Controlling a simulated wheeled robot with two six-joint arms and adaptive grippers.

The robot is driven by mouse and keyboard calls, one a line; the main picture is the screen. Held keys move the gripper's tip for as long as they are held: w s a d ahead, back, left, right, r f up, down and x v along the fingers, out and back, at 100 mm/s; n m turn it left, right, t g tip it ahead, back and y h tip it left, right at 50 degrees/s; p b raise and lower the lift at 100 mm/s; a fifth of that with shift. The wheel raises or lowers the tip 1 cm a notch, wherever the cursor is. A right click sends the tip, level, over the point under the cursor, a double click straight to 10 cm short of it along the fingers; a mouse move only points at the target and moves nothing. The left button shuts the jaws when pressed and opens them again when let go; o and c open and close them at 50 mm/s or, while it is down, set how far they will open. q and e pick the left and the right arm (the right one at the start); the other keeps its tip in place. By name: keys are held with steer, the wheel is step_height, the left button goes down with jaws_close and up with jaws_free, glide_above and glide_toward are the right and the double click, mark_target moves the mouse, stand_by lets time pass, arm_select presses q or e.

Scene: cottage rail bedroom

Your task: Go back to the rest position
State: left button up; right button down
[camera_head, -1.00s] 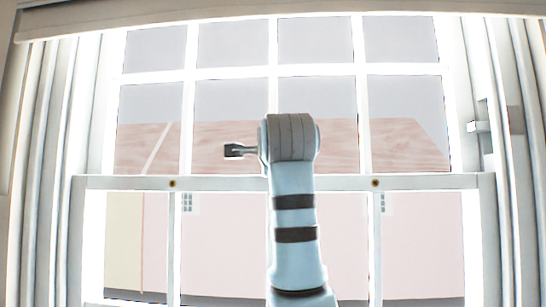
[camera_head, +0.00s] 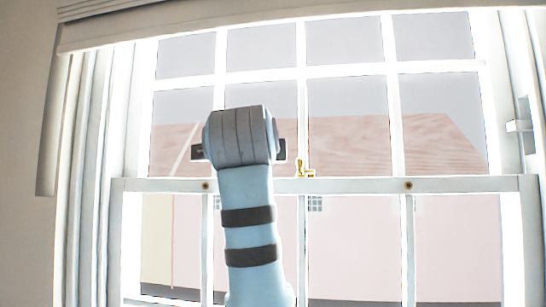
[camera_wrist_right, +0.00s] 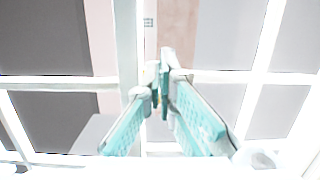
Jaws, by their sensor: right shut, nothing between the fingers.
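My right gripper (camera_wrist_right: 160,85) is in the right wrist view, its two teal fingers brought together at the tips with nothing between them. The window's panes and white bars are behind it. In the head view one of my arms, pale blue with dark bands, stands upright left of the middle, in front of the window (camera_head: 460,185). Small dark parts show on both sides of its grey top joint; the fingers cannot be made out there. My left gripper cannot be made out in either view.
A brass latch (camera_head: 304,170) sits on the window's middle rail, right of my arm. A plain wall (camera_head: 25,240) is at the far left.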

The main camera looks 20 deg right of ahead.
steer(key=shift+w+d+f, duration=0.1)
steer(key=shift+w+d, duration=0.05)
steer(key=shift+f, duration=0.1)
